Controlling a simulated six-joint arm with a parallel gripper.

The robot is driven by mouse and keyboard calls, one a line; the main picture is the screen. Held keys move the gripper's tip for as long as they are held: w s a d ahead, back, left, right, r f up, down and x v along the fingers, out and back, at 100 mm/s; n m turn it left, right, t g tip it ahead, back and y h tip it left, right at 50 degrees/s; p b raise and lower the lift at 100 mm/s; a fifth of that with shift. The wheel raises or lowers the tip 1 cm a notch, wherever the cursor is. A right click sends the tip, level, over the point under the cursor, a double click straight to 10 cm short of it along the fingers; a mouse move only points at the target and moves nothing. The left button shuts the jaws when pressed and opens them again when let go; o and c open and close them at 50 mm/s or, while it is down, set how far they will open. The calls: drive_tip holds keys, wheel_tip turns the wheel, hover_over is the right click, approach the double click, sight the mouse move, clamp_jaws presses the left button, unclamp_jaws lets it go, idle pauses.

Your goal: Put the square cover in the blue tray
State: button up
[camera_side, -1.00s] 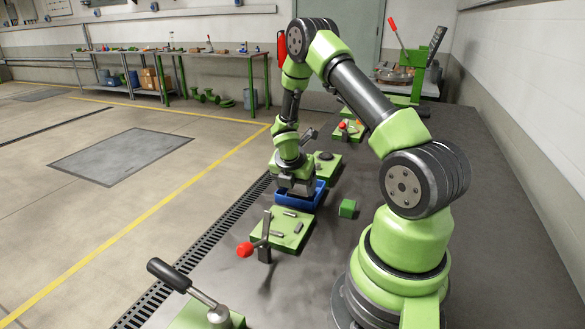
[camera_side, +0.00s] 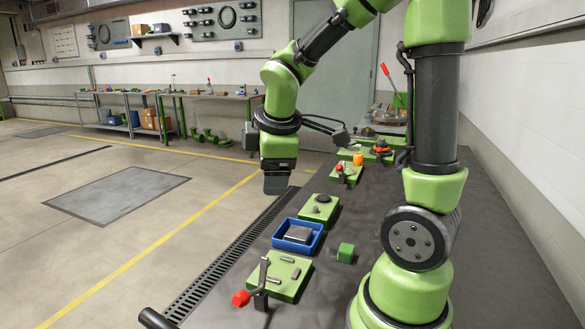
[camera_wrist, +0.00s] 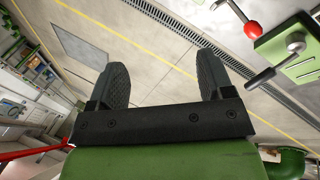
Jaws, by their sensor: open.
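The square cover (camera_side: 298,233) is a grey metal block lying inside the blue tray (camera_side: 293,247) in the side view. The tray stands on the dark bench, between two green plates. My gripper (camera_side: 276,186) hangs high above the bench, apart from the tray and beyond it in the picture. In the wrist view my gripper (camera_wrist: 162,75) shows two dark fingers spread wide with nothing between them. The cover and the tray do not show in the wrist view.
A green plate (camera_side: 288,289) with a red-knobbed lever (camera_side: 241,298) stands nearer than the tray; another green plate (camera_side: 316,212) with a dark round part is beyond it. A slotted grate (camera_side: 222,262) runs along the bench's left side.

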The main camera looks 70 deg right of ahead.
drive_tip(key=s+a+r+m+t+y, duration=0.4)
drive_tip(key=s+a+m, duration=0.5)
drive_tip(key=a, duration=0.4)
wheel_tip(320, 180, up, 2)
drive_tip(key=shift+m+y, duration=0.7)
drive_tip(key=shift+m, duration=0.1)
